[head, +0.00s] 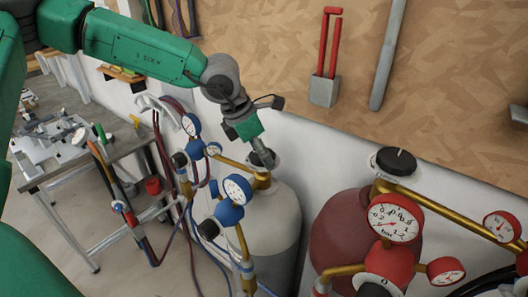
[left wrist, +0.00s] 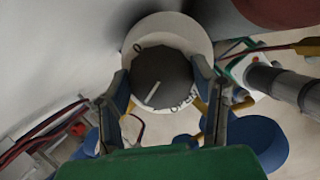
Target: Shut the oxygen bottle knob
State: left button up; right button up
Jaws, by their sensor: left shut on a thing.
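The oxygen bottle (head: 278,225) is a pale grey cylinder with blue gauges, standing against the wall. Its dark round knob (left wrist: 160,88) shows in the left wrist view, with a white line across it. A pale ring around the knob carries the word OPEN. My left gripper (head: 262,157) reaches down onto the top of the bottle and largely hides the knob in the head view. In the left wrist view its two fingers (left wrist: 162,76) stand on either side of the knob, shut on it. My right gripper is in neither view.
A dark red bottle (head: 340,235) with red gauges (head: 394,219) and its own black knob (head: 396,161) stands to the right. A blue gauge (head: 237,189) and brass pipe sit close in front of the gripper. A metal workbench (head: 85,168) is at left.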

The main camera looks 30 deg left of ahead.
pick_arm(q)
jog(key=m, duration=0.2)
jog(key=m+g+h, duration=0.1)
jog(key=m, duration=0.2)
jog(key=shift+w+a+r+m+g, duration=0.1)
jog(key=shift+w+a+m+g, duration=0.05)
jog(key=shift+m+g, duration=0.15)
jog(key=m+g, duration=0.1)
jog(key=m, duration=0.1)
jog(key=m+g+h, duration=0.1)
jog(key=m, duration=0.2)
jog(key=shift+w, duration=0.1)
jog(key=m+g, duration=0.1)
jog(key=m, duration=0.2)
jog(key=m+g, duration=0.1)
jog(key=m, duration=0.1)
jog(key=shift+r+m, duration=0.1)
jog(key=shift+m, duration=0.3)
jog(key=shift+w+m+g+y, duration=0.1)
jog(key=shift+m+g+y, duration=0.25)
jog(key=shift+m, duration=0.8)
jog(key=shift+m+g+y, duration=0.25)
jog(key=shift+m+y, duration=0.1)
jog(key=shift+m, duration=0.8)
jog(key=o, duration=1.2)
jog(key=shift+c, duration=0.2)
jog(key=shift+w+f, duration=0.1)
jog(key=shift+f, duration=0.1)
jog(key=shift+a, duration=0.1)
